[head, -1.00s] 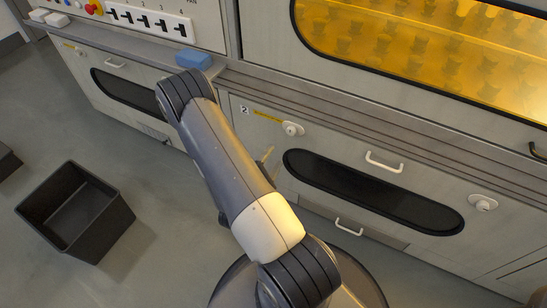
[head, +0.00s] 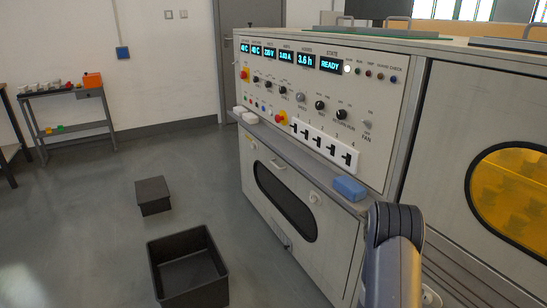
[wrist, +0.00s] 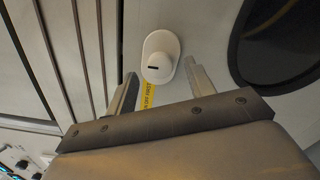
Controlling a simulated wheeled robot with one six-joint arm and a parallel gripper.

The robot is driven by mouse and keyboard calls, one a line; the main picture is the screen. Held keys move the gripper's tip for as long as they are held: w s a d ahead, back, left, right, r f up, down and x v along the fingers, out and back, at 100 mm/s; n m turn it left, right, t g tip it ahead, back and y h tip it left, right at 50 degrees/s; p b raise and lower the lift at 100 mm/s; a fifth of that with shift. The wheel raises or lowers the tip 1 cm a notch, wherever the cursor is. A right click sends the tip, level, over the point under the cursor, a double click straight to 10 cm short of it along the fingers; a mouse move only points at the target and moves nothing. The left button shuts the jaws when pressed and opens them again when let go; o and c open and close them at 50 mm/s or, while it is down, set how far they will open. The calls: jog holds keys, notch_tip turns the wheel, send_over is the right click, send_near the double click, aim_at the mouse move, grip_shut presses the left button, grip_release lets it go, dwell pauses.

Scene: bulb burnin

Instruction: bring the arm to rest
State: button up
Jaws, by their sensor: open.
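My gripper (wrist: 161,88) shows in the wrist view with its two fingers apart and nothing between them. Beyond the fingertips is a white oval lock (wrist: 160,55) on the cabinet's grey front panel, with a yellow label strip (wrist: 148,97) below it. I cannot tell how far the fingertips are from the panel. In the head view only an upper part of my arm (head: 394,260) shows at the lower right, in front of the cabinet. The gripper itself is out of that view.
The burn-in cabinet (head: 300,100) fills the right, its state display reading READY. A blue block (head: 349,188) lies on its ledge. A black open bin (head: 188,268) and a smaller dark box (head: 153,195) stand on the floor. A side table (head: 62,90) is at the back left. Floor between is clear.

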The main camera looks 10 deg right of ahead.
jog(key=shift+x, duration=0.85)
jog(key=shift+a, duration=0.1)
